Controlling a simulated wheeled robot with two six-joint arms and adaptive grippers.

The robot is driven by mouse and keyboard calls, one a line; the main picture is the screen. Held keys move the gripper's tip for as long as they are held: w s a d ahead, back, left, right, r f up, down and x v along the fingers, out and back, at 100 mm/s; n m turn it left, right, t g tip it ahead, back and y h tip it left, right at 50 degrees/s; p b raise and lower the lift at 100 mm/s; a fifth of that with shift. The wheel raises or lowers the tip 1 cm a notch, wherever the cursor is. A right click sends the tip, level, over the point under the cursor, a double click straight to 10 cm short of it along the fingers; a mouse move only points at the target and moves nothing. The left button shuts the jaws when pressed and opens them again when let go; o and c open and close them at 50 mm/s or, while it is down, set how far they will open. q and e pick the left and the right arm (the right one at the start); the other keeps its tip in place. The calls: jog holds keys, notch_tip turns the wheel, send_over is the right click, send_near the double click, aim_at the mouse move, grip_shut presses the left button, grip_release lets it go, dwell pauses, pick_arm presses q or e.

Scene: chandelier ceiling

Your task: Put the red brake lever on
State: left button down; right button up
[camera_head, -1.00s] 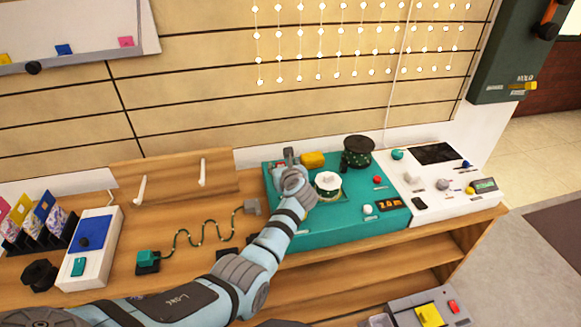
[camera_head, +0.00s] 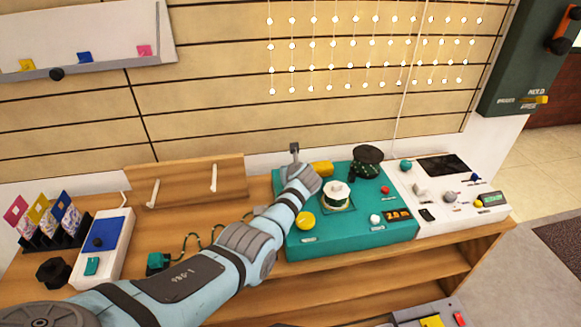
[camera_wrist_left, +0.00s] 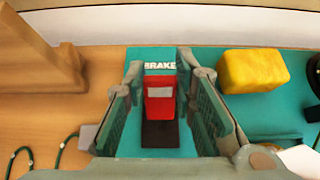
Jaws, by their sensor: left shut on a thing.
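The red brake lever (camera_wrist_left: 160,98) stands on the teal console (camera_head: 345,235) beside the white word BRAKE. It shows between the fingers of my left gripper (camera_wrist_left: 161,80) in the left wrist view, with a dark slot or base below it. My left gripper is shut on the lever. In the head view my left gripper (camera_head: 300,178) is at the console's back left corner, and the hand largely hides the lever there. My right gripper is not in view.
On the console, a yellow block (camera_head: 322,168) is right of the gripper, with a spool (camera_head: 336,195), a dark green drum (camera_head: 368,162) and a round yellow button (camera_head: 304,220) nearby. A white panel (camera_head: 450,215) adjoins at right. A card rack (camera_head: 50,235) stands at left.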

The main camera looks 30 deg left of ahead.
pick_arm(q)
jog(key=shift+w+a, duration=0.1)
jog(key=c, duration=1.8)
grip_release()
jog(key=o, duration=0.5)
jog(key=shift+w+a+f+g, duration=0.1)
jog(key=shift+w+f+g, duration=0.05)
jog(key=shift+f+g, duration=0.15)
jog(key=shift+r, duration=0.1)
jog(key=v, duration=1.2)
jog(key=shift+a, duration=0.15)
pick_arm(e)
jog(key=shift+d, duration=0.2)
